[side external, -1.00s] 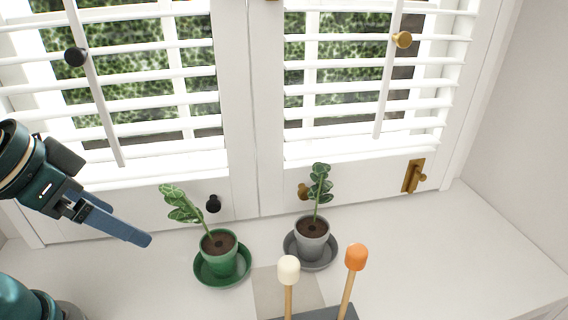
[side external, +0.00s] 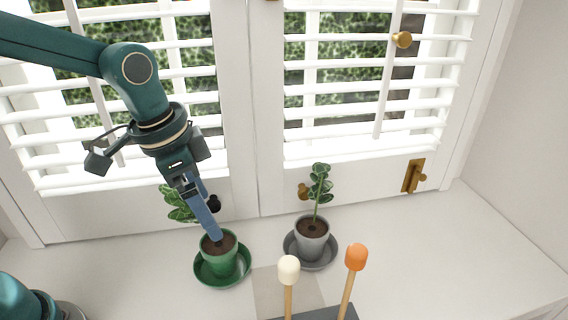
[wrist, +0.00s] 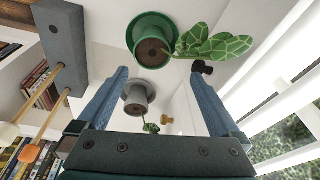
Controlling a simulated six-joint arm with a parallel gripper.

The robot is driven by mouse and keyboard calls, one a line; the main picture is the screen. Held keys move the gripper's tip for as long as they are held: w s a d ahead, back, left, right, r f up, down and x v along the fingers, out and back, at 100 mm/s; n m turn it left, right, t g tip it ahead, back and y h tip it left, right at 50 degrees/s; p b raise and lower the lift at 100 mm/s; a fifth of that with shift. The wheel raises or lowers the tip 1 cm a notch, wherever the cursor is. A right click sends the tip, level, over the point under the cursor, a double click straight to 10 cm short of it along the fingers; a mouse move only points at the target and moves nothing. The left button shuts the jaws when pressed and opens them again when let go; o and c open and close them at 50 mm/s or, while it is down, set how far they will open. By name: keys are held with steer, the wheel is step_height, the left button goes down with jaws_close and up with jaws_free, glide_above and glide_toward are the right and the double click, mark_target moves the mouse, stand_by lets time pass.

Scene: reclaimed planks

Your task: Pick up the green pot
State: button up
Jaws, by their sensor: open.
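The green pot (side external: 221,264) stands upright in a green saucer (side external: 203,277) on the white sill, holding soil and a leafy plant. My gripper (side external: 214,238) points down over it, and its blue fingers overlap the pot's soil and hide part of the plant in the side view. In the wrist view the green pot (wrist: 146,24) shows beyond my spread fingers (wrist: 162,70), with nothing between them in their grip. I cannot tell from the side view how far the fingertips are above the pot.
A grey pot (side external: 312,243) with a plant stands in a grey saucer to the right. A dark block (side external: 318,314) with white-topped and orange-topped sticks stands in front. Window shutters (side external: 130,165) with knobs rise close behind. The sill's right side is clear.

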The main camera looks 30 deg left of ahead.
steer(key=g, duration=0.1)
glide_above(219, 244)
steer(key=s, duration=0.1)
step_height(219, 244, down, 4)
steer(key=shift+d+f, duration=0.1)
steer(key=shift+d, duration=0.05)
steer(key=shift+w+d+f, duration=0.1)
steer(key=shift+w+f, duration=0.05)
steer(key=shift+f, duration=0.95)
steer(key=shift+w+d+f, duration=0.1)
steer(key=shift+f, duration=1)
jaws_close()
step_height(219, 244, up, 13)
